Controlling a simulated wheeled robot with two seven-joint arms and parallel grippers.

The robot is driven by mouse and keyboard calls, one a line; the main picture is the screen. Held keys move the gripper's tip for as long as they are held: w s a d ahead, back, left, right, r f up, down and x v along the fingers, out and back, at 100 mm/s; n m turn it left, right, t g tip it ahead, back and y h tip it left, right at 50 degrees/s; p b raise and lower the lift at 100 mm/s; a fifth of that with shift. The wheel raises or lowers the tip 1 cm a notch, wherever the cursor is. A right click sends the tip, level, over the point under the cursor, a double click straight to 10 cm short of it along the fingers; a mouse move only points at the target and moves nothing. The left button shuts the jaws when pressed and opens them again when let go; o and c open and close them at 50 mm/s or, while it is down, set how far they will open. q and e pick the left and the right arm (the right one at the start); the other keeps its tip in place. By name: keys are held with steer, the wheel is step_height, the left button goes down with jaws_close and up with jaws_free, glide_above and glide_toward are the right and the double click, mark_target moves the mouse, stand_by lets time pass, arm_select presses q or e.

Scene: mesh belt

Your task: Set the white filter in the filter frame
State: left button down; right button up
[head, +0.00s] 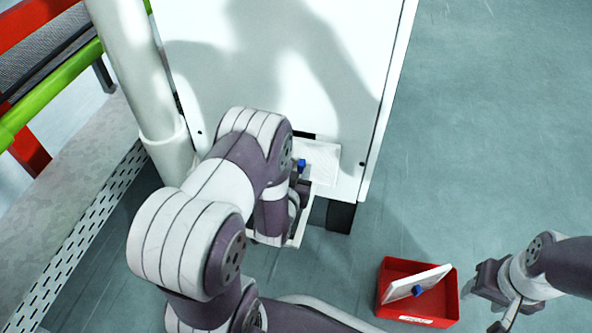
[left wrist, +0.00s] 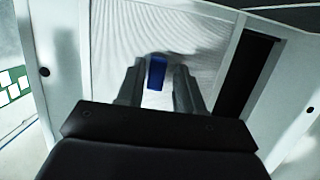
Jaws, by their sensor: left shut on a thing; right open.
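The white filter (head: 320,158), a flat panel with a blue grip tab (head: 301,164), is at the low front of the white cabinet. In the left wrist view the rippled filter (left wrist: 180,40) fills most of the view ahead, and my left gripper (left wrist: 156,82) is shut on its blue tab (left wrist: 156,72). A dark opening (left wrist: 246,75) with white edges, seemingly the filter frame, shows right of the filter. I cannot tell whether the filter is seated. My arm partly hides this spot in the head view. My right gripper (head: 488,300) is open and empty, right of the red bin.
A red bin (head: 393,268) on the floor holds another pale panel (head: 412,285) with a blue tab, leaning inside. The cabinet (head: 290,65) rises ahead. A white post (head: 135,65) and the green-railed belt (head: 50,91) stand left. The floor at right is clear.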

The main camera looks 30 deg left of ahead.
arm_select(q)
steer(key=shift+w+a+r, duration=0.3)
steer(key=shift+w+r, duration=0.05)
steer(key=shift+w, duration=0.25)
steer(key=shift+d+r+p, duration=0.1)
steer(key=shift+r+p, duration=0.1)
steer(key=shift+p, duration=0.15)
steer(key=shift+w+d, duration=0.1)
steer(key=shift+w, duration=0.1)
arm_select(e)
steer(key=shift+w+r, duration=0.15)
steer(key=shift+r, duration=0.15)
arm_select(q)
steer(key=shift+r, duration=0.1)
steer(key=shift+s+d+f+p, duration=0.2)
steer(key=shift+s+d+p, duration=0.25)
steer(key=shift+s+p, duration=0.15)
steer(key=shift+s+d+f+p, duration=0.15)
steer(key=shift+s+p, duration=0.1)
steer(key=shift+s, duration=0.65)
steer(key=shift+s+d+p, duration=0.1)
steer(key=shift+s+p, duration=0.1)
steer(key=shift+s, duration=0.75)
steer(key=shift+s+d+f+p, duration=0.15)
steer(key=shift+s+p, duration=0.1)
steer(key=shift+s, duration=0.65)
arm_select(e)
steer(key=shift+w+r, duration=0.2)
steer(key=shift+r, duration=0.8)
